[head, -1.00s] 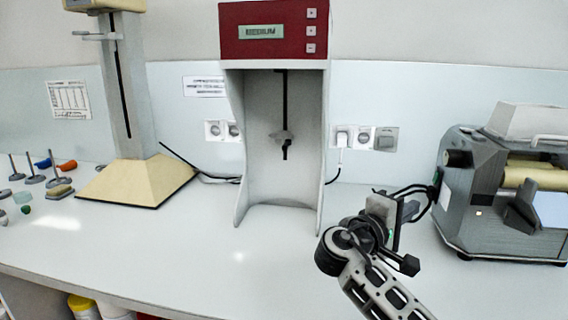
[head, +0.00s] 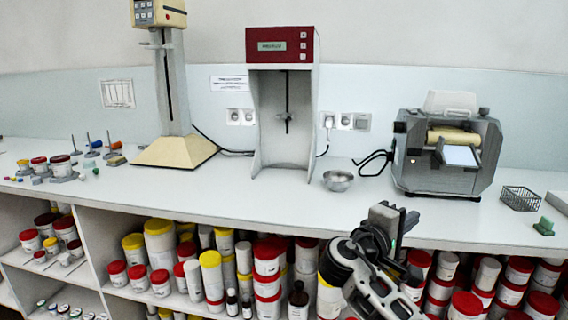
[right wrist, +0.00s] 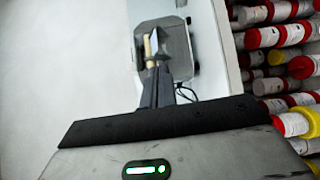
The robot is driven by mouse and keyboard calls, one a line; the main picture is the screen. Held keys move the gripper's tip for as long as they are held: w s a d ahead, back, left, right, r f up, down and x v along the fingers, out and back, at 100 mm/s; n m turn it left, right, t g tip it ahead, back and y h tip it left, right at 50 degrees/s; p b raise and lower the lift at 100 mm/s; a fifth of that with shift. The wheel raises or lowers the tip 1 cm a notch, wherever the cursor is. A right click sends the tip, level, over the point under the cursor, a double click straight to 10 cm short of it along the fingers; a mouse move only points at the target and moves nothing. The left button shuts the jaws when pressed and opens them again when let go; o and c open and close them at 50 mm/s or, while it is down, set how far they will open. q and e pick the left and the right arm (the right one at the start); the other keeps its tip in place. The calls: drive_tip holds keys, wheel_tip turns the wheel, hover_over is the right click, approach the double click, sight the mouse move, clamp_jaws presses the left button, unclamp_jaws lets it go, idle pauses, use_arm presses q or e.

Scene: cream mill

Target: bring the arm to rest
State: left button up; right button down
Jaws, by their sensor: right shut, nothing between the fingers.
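My right gripper (head: 388,222) is in front of the counter's front edge in the head view, with my arm coming up from below. Its fingers (right wrist: 158,88) are shut and empty in the right wrist view. It is apart from the counter items, and a metal bowl (head: 338,181) stands on the counter behind it, up and to the left. My left gripper does not show.
The white counter (head: 225,195) carries a red-topped mixer (head: 283,46), a cream stand machine (head: 175,152), a roller mill (head: 450,150) and a wire basket (head: 520,198). Shelves below hold several red- and yellow-lidded tubs (head: 159,240). The counter's middle front is clear.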

drive_tip(key=s+a+f+n+y, duration=0.1)
drive_tip(key=s+a+f+y, duration=0.2)
drive_tip(key=f, duration=0.5)
drive_tip(key=s+a+f+y, duration=0.1)
drive_tip(key=s+f+y, duration=0.25)
drive_tip(key=f, duration=0.55)
drive_tip(key=s+a+f+n+y, duration=0.1)
drive_tip(key=s+a+f+y, duration=0.15)
drive_tip(key=f+y, duration=0.4)
drive_tip(key=s+a+f+m+y, duration=0.1)
drive_tip(key=s+f+m+y, duration=0.1)
drive_tip(key=s, duration=0.7)
drive_tip(key=s+a+f+m+y, duration=0.2)
drive_tip(key=s+f+m, duration=0.2)
drive_tip(key=s, duration=0.5)
drive_tip(key=shift+s+a+m+y, duration=0.15)
drive_tip(key=shift+s+m+y, duration=0.25)
drive_tip(key=shift+m, duration=0.2)
